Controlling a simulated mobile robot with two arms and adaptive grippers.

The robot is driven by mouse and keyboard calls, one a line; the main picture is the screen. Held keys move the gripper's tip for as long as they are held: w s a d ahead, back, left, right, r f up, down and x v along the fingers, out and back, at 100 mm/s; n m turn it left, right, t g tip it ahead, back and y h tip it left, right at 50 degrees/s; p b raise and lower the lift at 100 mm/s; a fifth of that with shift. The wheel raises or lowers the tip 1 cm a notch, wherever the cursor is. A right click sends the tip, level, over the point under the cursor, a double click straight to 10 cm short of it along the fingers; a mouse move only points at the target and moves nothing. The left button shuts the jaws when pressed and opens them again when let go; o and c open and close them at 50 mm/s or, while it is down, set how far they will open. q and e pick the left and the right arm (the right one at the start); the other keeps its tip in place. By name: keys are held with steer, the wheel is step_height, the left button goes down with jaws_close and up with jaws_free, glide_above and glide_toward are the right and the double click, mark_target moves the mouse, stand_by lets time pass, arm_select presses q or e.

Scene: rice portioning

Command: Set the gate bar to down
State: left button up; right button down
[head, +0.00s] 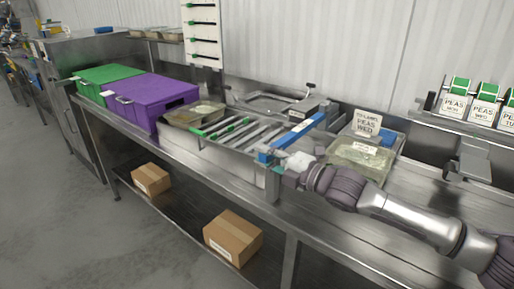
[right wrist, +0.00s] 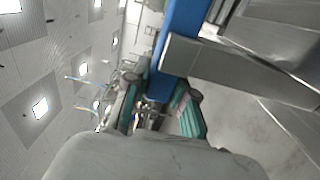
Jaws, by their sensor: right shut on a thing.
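The gate bar (head: 298,133) is a long blue bar at the right end of the rollers. In the head view it runs slantwise from a grey post (head: 272,185) at the table's front edge toward the back wall, and looks close to level. My right gripper (head: 280,162) is at the bar's near end, shut on it. In the right wrist view the blue bar (right wrist: 182,35) runs down between the two green-padded fingers of my right gripper (right wrist: 157,112). The fingers partly hide the bar's near end. My left gripper is out of view.
Left of the bar are the rollers (head: 236,131), a tray (head: 196,114), a purple crate (head: 150,94) and a green crate (head: 108,74). Cardboard boxes (head: 233,237) sit on the lower shelf.

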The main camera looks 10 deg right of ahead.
steer(key=shift+f, duration=0.4)
steer(key=shift+f, duration=0.15)
steer(key=c, duration=0.9)
jaws_free()
steer(key=shift+c, duration=0.2)
steer(key=shift+d, duration=0.1)
steer(key=v, duration=1.2)
steer(key=shift+r, duration=0.2)
steer(key=shift+f, duration=0.1)
